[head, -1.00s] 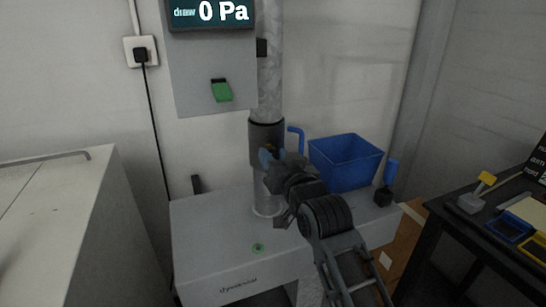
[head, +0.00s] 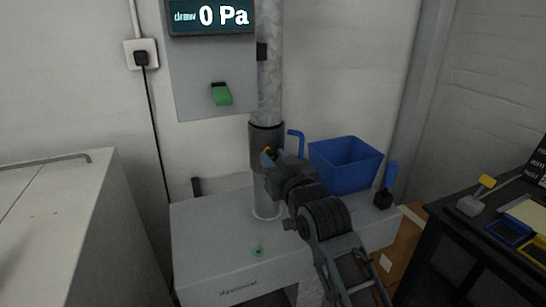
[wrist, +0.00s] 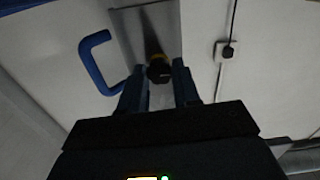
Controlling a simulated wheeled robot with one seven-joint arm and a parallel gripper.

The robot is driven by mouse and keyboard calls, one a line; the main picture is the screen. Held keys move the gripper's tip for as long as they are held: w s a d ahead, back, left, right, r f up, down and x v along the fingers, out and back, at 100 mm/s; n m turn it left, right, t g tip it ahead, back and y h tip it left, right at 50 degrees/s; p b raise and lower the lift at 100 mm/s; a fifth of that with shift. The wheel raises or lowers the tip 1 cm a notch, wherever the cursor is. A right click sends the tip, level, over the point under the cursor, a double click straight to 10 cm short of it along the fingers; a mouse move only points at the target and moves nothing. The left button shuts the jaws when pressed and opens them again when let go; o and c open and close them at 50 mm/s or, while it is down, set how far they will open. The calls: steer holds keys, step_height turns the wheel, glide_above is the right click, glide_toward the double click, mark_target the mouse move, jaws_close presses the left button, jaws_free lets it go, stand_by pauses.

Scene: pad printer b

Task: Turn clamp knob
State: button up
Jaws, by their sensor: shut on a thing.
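The clamp knob (wrist: 158,72) shows in the wrist view as a small dark knob with a yellow part, between my two blue-grey fingertips. In the head view a bit of yellow (head: 268,151) shows at the fingers, against the dark collar (head: 266,137) on the vertical grey pipe (head: 270,70). My gripper (head: 268,158) reaches the collar from the front right and is shut on the knob; it also shows in the wrist view (wrist: 160,88). Most of the knob is hidden by my fingers in the head view.
A blue handle (head: 299,142) sticks out right of the collar; it looms left in the wrist view (wrist: 92,62). A blue bin (head: 345,163) stands on the grey cabinet (head: 220,235). A panel with a green switch (head: 221,94) and a 0 Pa display (head: 211,15) is above left.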

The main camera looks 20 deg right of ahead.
stand_by(0.3)
steer(key=shift+n, duration=1.9)
steer(key=n, duration=0.3)
steer(key=shift+n, duration=0.3)
steer(key=shift+n+p, duration=0.3)
steer(key=shift+n, duration=1.2)
